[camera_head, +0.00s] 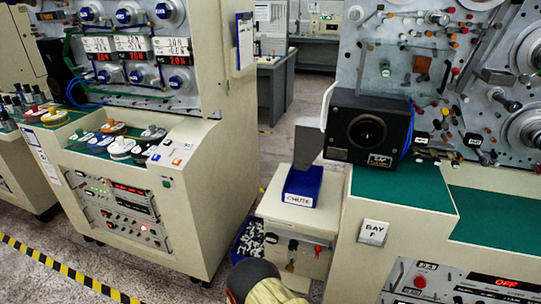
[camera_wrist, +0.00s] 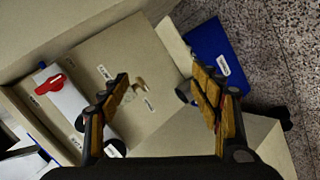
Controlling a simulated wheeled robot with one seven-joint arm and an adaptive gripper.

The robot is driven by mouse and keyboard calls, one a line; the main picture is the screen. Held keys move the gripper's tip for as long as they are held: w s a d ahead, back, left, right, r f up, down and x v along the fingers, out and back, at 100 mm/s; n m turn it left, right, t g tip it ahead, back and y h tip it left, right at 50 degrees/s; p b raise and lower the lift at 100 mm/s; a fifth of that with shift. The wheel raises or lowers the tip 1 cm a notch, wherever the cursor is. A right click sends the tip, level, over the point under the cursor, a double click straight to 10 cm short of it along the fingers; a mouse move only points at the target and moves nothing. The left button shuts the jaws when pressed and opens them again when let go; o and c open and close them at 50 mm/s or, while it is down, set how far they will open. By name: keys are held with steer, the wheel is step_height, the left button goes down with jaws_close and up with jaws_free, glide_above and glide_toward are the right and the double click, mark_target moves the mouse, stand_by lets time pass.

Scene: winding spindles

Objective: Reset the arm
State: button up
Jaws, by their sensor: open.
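My gripper (camera_wrist: 163,88) is open and empty in the wrist view. Its two dark fingers with worn yellow-brown pads stand wide apart, one left and one right. Between and beyond them is the beige panel of a small cabinet (camera_wrist: 125,60), with small white labels, a red handle (camera_wrist: 50,84) and a brass-coloured fitting (camera_wrist: 138,86). I cannot tell how far the fingertips are from the panel. In the head view, a rounded beige and dark part of my arm shows at the bottom centre; the fingers do not show there.
The small cabinet (camera_head: 280,240) stands between two large machines, with a blue chute box (camera_head: 303,187) on top. A blue bin (camera_head: 246,240) of small pieces sits at its left. The left machine console (camera_head: 200,240) and right console (camera_head: 350,240) flank it closely. Open floor (camera_head: 200,292) lies front left.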

steer(key=s+a+f+m+g+y, duration=0.1)
steer(key=s+a+g+y, duration=0.2)
steer(key=a, duration=0.3)
steer(key=s+a+r+m+g+y, duration=0.1)
steer(key=s+a+r+g+y, duration=0.2)
steer(key=r, duration=0.5)
steer(key=s+a+r+m+g+y, duration=0.1)
steer(key=s+a+r+g+y, duration=0.15)
steer(key=s+r, duration=0.4)
steer(key=s+d+r+m+t+h, duration=0.1)
steer(key=s+d+r, duration=0.4)
steer(key=r, duration=0.8)
steer(key=s+d+r+m+t, duration=0.1)
steer(key=s+d+r, duration=0.5)
steer(key=d+r, duration=0.6)
steer(key=s+d+r+m+t+h, duration=0.1)
steer(key=s+d+r, duration=0.5)
steer(key=r, duration=1)
steer(key=d+m, duration=0.1)
steer(key=d, duration=0.1)
steer(key=shift+d+t+h, duration=0.35)
